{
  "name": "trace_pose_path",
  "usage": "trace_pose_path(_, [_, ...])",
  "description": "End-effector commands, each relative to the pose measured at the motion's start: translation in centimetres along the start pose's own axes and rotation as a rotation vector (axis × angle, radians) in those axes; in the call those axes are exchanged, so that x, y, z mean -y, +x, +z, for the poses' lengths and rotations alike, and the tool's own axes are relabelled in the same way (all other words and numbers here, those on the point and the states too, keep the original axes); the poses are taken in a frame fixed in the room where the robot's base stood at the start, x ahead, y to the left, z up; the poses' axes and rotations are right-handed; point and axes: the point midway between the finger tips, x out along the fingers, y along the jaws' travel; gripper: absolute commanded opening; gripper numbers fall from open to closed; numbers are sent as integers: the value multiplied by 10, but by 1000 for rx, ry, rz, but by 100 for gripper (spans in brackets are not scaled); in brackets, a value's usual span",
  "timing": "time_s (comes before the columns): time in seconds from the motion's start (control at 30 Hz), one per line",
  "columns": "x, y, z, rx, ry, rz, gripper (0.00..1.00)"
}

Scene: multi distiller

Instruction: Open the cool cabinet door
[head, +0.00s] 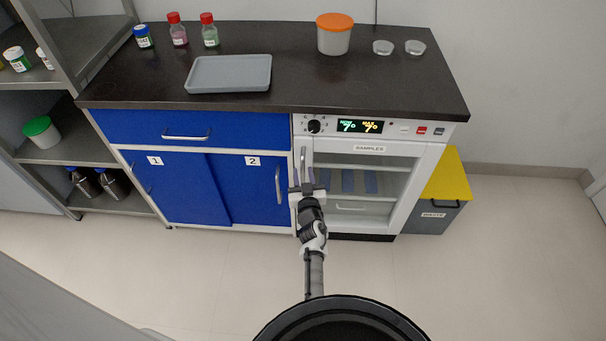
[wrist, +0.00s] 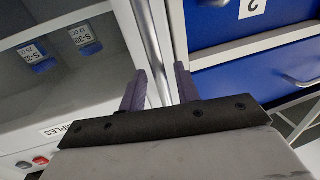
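The cool cabinet is white with a glass door (head: 405,205) labelled SAMPLES, and this door looks shut. Its vertical metal handle (head: 303,160) is on the door's left side. My gripper (head: 308,188) is at the lower part of the handle. In the wrist view the two purple fingers of my gripper (wrist: 160,88) stand apart on either side of the handle bar (wrist: 152,45), with visible gaps. Whether either finger touches the bar is unclear. Labelled samples (wrist: 84,38) show behind the glass in the wrist view.
Blue cabinets with sliding doors (head: 180,185) and a drawer (head: 165,128) adjoin on the left. A waste bin with a yellow lid (head: 450,175) stands right of the cool cabinet. A dark worktop (head: 300,95) is above. The floor (head: 480,270) in front is clear.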

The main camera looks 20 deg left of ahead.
Motion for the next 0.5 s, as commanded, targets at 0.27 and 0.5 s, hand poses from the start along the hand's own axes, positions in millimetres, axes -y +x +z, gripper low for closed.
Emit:
trace_pose_path(0.27, [0, 18, 0, 0, 0, 1, 32])
trace_pose_path(0.5, [0, 18, 0, 0, 0, 1, 32])
